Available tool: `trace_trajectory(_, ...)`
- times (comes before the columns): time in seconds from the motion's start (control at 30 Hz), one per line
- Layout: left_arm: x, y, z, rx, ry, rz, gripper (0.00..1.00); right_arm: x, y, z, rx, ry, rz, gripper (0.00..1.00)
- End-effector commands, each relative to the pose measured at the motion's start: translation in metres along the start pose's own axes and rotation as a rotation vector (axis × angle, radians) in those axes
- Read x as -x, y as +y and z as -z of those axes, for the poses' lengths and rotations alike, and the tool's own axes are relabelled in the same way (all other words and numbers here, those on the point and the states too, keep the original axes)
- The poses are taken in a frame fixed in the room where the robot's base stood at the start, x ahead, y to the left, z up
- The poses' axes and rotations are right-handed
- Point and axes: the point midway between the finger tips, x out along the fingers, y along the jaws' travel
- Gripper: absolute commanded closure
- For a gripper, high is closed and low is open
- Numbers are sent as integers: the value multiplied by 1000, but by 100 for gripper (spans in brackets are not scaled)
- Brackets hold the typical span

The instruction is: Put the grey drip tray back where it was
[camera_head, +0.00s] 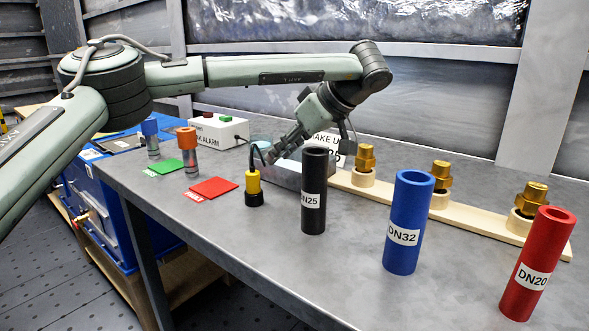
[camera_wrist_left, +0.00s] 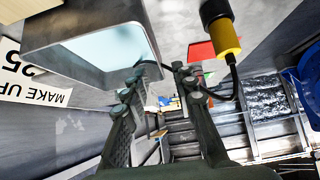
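The grey drip tray (camera_head: 318,177) is a shallow metal box on the workbench, behind the black DN25 tube. My left gripper (camera_head: 270,158) points down and left at the tray's left end and hides part of it. In the left wrist view the tray (camera_wrist_left: 85,72) shows its rim, side wall and a pale blue inside. The fingertips of my left gripper (camera_wrist_left: 162,68) are apart near one tray corner, one over the tray's edge and the other outside it. I see no firm contact with the wall. My right gripper is out of view.
A yellow-black plug (camera_head: 253,188) with a cable stands close left of the tray. Black DN25 (camera_head: 314,195), blue DN32 (camera_head: 408,225) and red DN20 (camera_head: 538,265) tubes stand in front. A wooden rail (camera_head: 400,197) with brass fittings lies right.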

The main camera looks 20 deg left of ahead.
Motion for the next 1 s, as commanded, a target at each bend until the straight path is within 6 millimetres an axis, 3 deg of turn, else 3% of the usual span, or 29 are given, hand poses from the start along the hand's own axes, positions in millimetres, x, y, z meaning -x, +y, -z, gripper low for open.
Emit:
trace_trajectory(0.33,-44,1,-9,-1,-1,-1,73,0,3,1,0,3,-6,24)
trace_trajectory(0.57,-48,1,-9,-2,0,-2,73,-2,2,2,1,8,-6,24)
trace_trajectory(0.8,-48,1,-9,-2,0,-2,100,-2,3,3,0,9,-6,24)
trace_trajectory(1.0,-48,1,-9,-2,0,-2,100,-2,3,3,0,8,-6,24)
